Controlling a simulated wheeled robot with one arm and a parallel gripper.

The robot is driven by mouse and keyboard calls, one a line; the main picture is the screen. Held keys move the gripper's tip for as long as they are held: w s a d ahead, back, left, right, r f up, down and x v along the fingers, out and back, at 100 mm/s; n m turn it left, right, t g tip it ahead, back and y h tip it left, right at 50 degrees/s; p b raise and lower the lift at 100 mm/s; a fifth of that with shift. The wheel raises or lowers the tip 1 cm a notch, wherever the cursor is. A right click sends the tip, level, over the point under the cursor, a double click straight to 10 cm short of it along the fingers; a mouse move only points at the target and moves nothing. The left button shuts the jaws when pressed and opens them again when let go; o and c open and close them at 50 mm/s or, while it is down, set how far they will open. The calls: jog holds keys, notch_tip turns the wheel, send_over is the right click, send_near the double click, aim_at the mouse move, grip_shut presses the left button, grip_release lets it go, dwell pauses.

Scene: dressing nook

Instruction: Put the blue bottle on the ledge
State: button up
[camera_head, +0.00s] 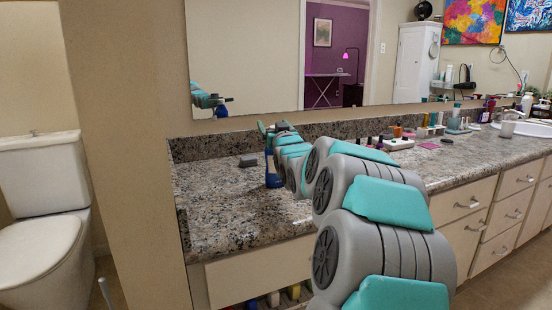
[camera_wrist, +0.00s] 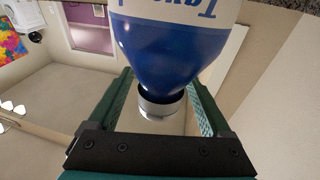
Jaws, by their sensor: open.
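The blue bottle (camera_head: 273,180) stands on the speckled granite counter, partly hidden by my arm in the head view. In the wrist view the bottle (camera_wrist: 165,52) appears upside down, with a white label, blue shoulder and silver-white neck or cap. My gripper (camera_wrist: 160,78) is open, with one green finger on each side of the bottle's narrow end. Gaps show beside it. In the head view my gripper (camera_head: 272,128) is at the bottle's top. A narrow granite backsplash ledge (camera_head: 220,144) runs along the wall below the mirror.
A small grey block (camera_head: 248,160) lies left of the bottle. Several small bottles, a white tray (camera_head: 398,144) and a sink (camera_head: 525,128) are farther right. The counter's (camera_head: 215,205) left front is clear. A toilet (camera_head: 40,210) stands left, beyond a wall.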

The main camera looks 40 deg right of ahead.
jog(key=shift+c, duration=0.2)
grip_shut()
dwell(0.6)
dwell(0.6)
